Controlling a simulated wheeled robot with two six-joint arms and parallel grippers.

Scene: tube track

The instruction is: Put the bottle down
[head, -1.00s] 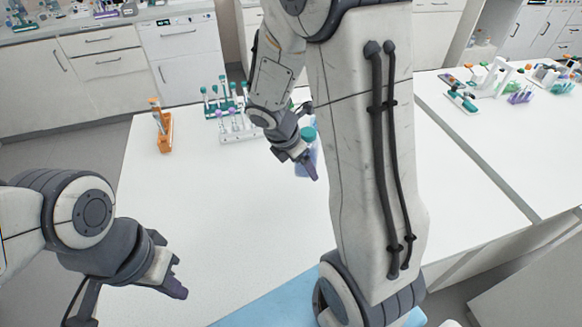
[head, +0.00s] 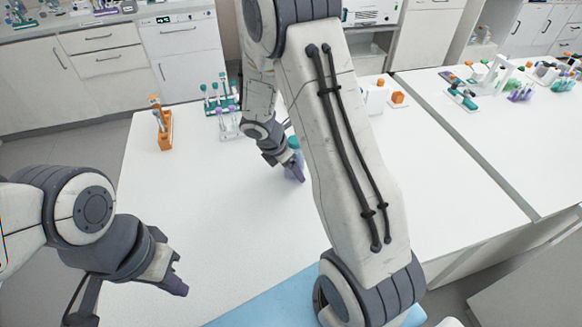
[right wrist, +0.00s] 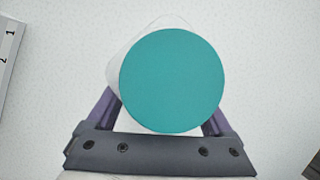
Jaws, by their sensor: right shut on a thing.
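The bottle has a round teal cap (right wrist: 172,80) and a clear body (right wrist: 125,62), seen from above in the right wrist view. My right gripper (right wrist: 160,118) is shut on the bottle, with a purple finger on each side of it. In the head view the right gripper (head: 297,170) is over the white table, and my own arm hides much of the bottle. I cannot tell whether the bottle touches the table. My left gripper (head: 177,277) is empty over the table's near left part; its finger gap is not clear.
An orange rack (head: 164,130) stands at the back left of the white table (head: 210,210). Tube racks, one with teal-capped tubes (head: 218,98), stand behind the right gripper. An orange-topped block (head: 398,98) is at the back right. The table's middle left is clear.

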